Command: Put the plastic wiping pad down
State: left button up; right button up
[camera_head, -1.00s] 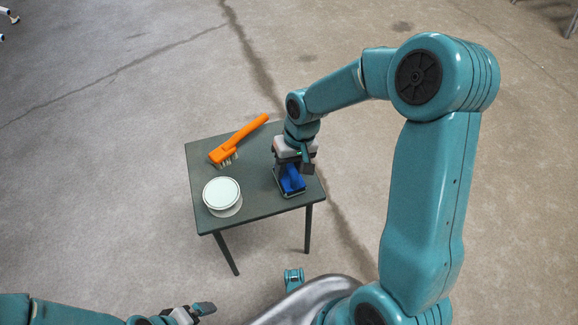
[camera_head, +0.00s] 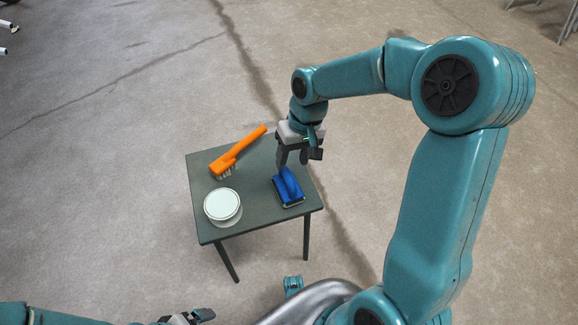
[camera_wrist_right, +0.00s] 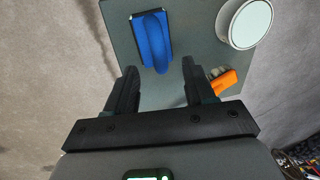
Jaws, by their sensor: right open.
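The blue plastic wiping pad (camera_head: 288,187) lies on the right side of the small dark table (camera_head: 255,208), its handle on top. It also shows in the right wrist view (camera_wrist_right: 155,42), beyond the fingertips. My right gripper (camera_head: 293,163) is open and empty, above and just behind the pad, apart from it. Its two spread fingers show in the right wrist view (camera_wrist_right: 162,80). My left gripper (camera_head: 190,317) is at the bottom edge of the head view, partly cut off, and its jaws are not clear.
An orange brush (camera_head: 238,152) lies bristles down at the table's back left. A round white-topped container (camera_head: 222,205) stands at the front left. Bare table lies between them and the pad. Open concrete floor surrounds the table. Chair legs (camera_head: 568,25) show at the far right.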

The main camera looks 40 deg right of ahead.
pick_arm(q)
jog(key=shift+r+p, duration=0.3)
jog(key=shift+r, duration=0.2)
pick_arm(e)
jog(key=r, duration=0.3)
jog(key=shift+s+d+r, duration=0.1)
jog(key=shift+d+r, duration=0.2)
jog(key=shift+d, duration=0.05)
pick_arm(q)
jog(key=shift+s, duration=0.1)
pick_arm(e)
jog(key=shift+s, duration=0.15)
